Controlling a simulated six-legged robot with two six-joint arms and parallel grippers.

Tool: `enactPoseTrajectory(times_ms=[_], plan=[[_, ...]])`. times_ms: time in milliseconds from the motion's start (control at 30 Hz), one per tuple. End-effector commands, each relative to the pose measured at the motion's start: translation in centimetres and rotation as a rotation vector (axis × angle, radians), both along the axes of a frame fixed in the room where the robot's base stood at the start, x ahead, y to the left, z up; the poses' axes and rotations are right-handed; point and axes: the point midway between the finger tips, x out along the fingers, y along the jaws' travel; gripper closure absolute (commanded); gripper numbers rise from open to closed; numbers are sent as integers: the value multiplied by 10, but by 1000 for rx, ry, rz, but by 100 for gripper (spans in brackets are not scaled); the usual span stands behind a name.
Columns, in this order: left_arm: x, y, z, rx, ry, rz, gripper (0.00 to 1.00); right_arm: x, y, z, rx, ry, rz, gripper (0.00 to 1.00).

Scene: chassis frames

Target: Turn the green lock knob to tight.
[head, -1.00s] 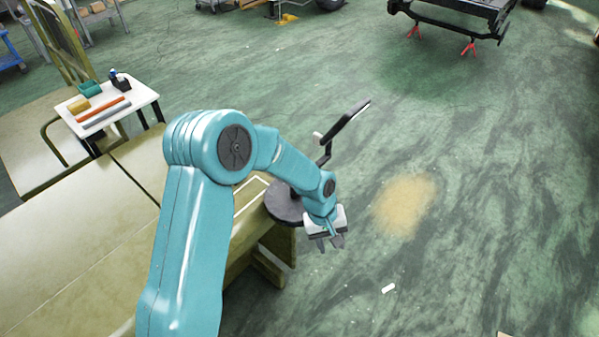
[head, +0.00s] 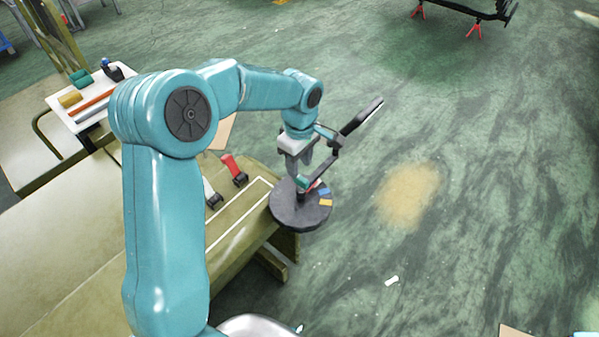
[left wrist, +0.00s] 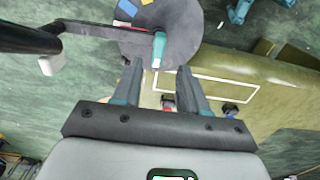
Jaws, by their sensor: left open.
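The green lock knob (head: 303,183) is a small teal lever low on the dark stand, above its round base (head: 290,213). In the left wrist view the knob (left wrist: 159,45) has a pale tip pointing toward the gripper. The base carries blue, orange and red patches; which one the knob points to is unclear. My left gripper (head: 297,165) is open, with its fingers pointing down just above the knob. In the left wrist view its fingertips (left wrist: 160,68) lie on either side of the knob's line, with a gap between them and the knob. My right gripper is out of view.
The stand's black arm (head: 358,120) rises beside the gripper, on its right. A red and black item (head: 235,170) lies on the olive bench (head: 225,240). The floor to the right is mostly clear.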

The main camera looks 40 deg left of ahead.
Motion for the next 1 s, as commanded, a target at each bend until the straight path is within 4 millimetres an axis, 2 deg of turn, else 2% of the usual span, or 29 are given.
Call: enactPoseTrajectory(times_ms=[100,300,667,700,800,1000], plan=[[0,0,-24,-1,5,0,57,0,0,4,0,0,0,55],[2,1,-49,-1,1,0,57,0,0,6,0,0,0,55],[4,3,-55,-1,0,0,57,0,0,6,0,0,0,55],[4,3,-55,-1,0,0,70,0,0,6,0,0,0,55],[4,3,-55,-1,0,0,100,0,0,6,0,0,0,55],[4,4,-55,0,0,-3,100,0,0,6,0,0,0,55]])
